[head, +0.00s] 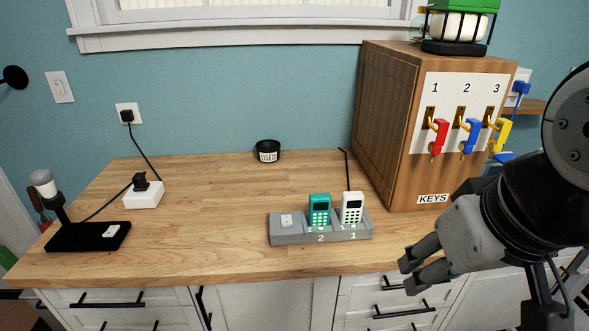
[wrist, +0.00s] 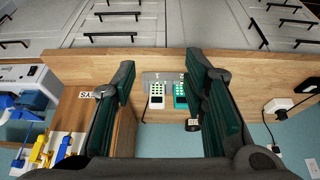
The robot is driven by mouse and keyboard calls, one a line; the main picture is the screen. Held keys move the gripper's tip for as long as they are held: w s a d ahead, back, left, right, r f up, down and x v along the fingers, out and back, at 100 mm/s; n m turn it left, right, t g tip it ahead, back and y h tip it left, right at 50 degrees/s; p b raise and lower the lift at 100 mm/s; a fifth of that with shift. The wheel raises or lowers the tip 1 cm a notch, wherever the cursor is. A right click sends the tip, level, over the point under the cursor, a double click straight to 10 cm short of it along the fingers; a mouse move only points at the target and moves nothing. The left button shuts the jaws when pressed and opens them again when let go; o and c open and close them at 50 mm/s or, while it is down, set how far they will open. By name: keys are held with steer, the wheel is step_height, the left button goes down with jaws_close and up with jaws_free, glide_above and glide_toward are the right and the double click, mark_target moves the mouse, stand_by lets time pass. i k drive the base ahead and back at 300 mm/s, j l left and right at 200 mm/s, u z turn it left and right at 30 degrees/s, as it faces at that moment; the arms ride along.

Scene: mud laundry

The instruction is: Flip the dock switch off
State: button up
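The grey dock (head: 320,237) sits near the counter's front edge in the head view. Its white switch (head: 287,220) is on the left end; I cannot tell its position. A teal handset (head: 319,210) stands in slot 2 and a white handset (head: 352,208) in slot 1. My gripper (head: 412,273) is right of the dock, in front of the counter edge, apart from it. In the wrist view, turned upside down, my gripper (wrist: 160,64) is open and empty. The dock (wrist: 160,77) shows between its fingers; the right finger hides the switch end.
A wooden key cabinet (head: 385,120) with red, blue and yellow keys stands right of the dock, close to my arm. A lamp (head: 75,232) and white power box (head: 144,194) are at left. The counter between is clear.

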mark_target(286, 220)
steer(key=i+j, duration=0.8)
steer(key=i, duration=0.1)
